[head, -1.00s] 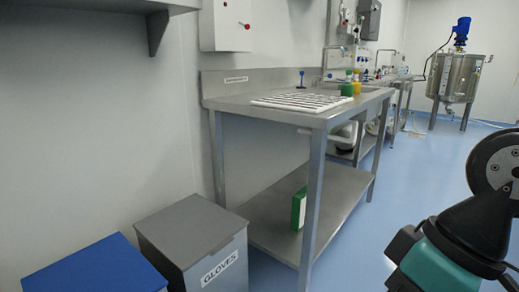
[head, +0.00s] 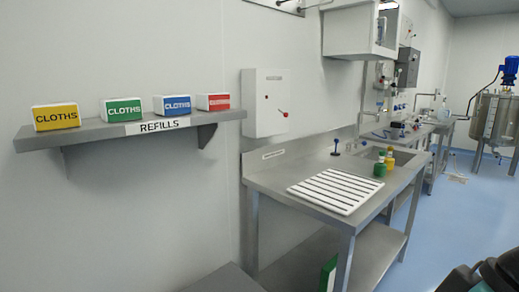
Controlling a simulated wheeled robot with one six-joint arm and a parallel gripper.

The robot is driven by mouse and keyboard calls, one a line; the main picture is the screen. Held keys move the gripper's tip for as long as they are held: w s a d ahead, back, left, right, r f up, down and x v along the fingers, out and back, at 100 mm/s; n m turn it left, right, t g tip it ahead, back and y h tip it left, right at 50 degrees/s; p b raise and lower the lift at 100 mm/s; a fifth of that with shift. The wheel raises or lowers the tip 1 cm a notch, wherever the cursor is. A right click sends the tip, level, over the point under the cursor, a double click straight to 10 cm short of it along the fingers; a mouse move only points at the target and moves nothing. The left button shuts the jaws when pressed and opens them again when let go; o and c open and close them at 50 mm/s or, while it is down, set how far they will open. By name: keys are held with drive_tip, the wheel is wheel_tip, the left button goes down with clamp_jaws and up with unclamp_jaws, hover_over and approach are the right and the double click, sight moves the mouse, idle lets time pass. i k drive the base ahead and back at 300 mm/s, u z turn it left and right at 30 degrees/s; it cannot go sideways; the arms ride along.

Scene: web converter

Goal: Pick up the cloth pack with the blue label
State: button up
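The cloth pack with the blue label (head: 173,106) sits on the grey wall shelf (head: 95,134) at the left of the head view. It is a small white box with a blue front reading CLOTHS. A green-labelled pack (head: 121,109) stands to its left and a red-labelled pack (head: 213,102) to its right. A yellow-labelled pack (head: 56,117) is at the far left. A dark part of my arm shows at the bottom right corner, far from the shelf. My gripper's fingers are not visible.
A steel table (head: 262,180) with a white slatted rack (head: 334,191) stands right of the shelf. A control box (head: 265,103) hangs between shelf and table. Blue floor (head: 455,215) is open at the right.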

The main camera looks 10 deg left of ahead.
sight(176, 105)
drive_tip(key=u, duration=0.25)
drive_tip(key=i, duration=0.8)
drive_tip(key=u, duration=0.45)
